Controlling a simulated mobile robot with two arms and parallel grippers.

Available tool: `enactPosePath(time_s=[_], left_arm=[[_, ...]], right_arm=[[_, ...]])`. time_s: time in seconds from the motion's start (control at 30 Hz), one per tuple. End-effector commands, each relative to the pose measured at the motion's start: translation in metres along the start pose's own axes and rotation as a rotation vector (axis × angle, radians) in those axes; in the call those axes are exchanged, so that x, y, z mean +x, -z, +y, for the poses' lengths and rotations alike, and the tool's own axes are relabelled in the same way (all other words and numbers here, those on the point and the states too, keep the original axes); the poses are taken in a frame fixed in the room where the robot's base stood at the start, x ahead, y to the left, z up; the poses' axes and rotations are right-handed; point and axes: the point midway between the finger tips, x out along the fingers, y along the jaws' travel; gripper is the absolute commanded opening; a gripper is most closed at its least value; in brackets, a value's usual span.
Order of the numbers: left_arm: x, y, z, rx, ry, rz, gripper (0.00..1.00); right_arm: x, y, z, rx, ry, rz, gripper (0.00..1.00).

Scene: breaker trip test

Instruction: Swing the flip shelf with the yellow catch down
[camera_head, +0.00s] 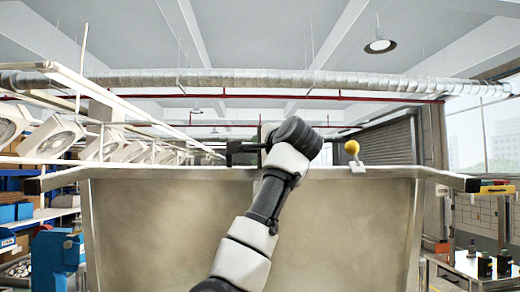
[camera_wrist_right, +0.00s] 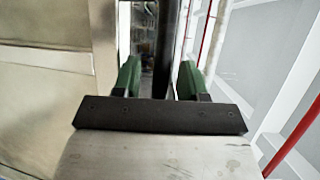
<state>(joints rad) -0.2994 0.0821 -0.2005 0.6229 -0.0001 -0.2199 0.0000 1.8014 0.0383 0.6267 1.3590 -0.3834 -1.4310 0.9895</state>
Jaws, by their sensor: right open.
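The flip shelf (camera_head: 150,225) stands raised as a broad beige panel facing me, with a pale rail along its top. The yellow catch (camera_head: 351,147) is a round yellow knob on a small pale block at the top edge, right of my arm. My right gripper (camera_head: 243,153) is at the top edge, left of the catch and apart from it. In the right wrist view its green fingers (camera_wrist_right: 159,80) are spread, with a dark upright strip showing between them; I cannot tell whether they touch it. The beige panel (camera_wrist_right: 45,85) fills the left there. My left gripper is not in view.
A metal cart (camera_head: 470,268) with small dark items stands at the right.

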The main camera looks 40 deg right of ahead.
Motion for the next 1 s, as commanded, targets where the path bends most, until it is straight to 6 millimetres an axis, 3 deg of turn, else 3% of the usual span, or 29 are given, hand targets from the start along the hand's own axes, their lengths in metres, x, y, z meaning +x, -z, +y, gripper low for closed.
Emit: enactPosePath(time_s=[0.03,0.3,0.67,1.0], left_arm=[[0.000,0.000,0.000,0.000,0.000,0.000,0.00],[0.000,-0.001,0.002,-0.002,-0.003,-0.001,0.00],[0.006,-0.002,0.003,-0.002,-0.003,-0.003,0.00],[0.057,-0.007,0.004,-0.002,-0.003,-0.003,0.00]], right_arm=[[0.000,0.000,0.000,0.000,0.000,0.000,0.41],[0.000,0.000,0.000,0.000,-0.001,0.000,0.00],[-0.003,-0.001,0.004,-0.002,0.004,0.000,0.00],[-0.043,-0.019,0.024,-0.033,0.074,0.000,0.00]])
